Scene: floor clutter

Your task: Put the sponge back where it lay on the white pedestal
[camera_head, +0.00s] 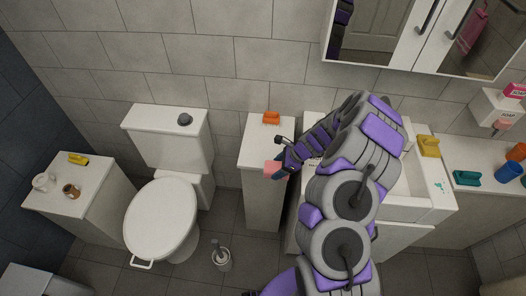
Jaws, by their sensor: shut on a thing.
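My gripper (277,167) is shut on a small pink block, which looks like the sponge (271,168). The sponge shows at the front part of the white pedestal (255,145) in the picture. I cannot tell whether it touches the top or hangs above it. My gripper covers the right part of the sponge. An orange item (271,118) lies at the back of the pedestal top. The pedestal stands between the toilet and the sink cabinet. My arm hides its right side.
The toilet (160,215) stands left of the pedestal, with a dark round item (185,119) on its tank. A toilet brush (222,256) stands on the floor. A white side cabinet (65,200) is at far left. A yellow block (429,145) and teal item (467,178) lie at right.

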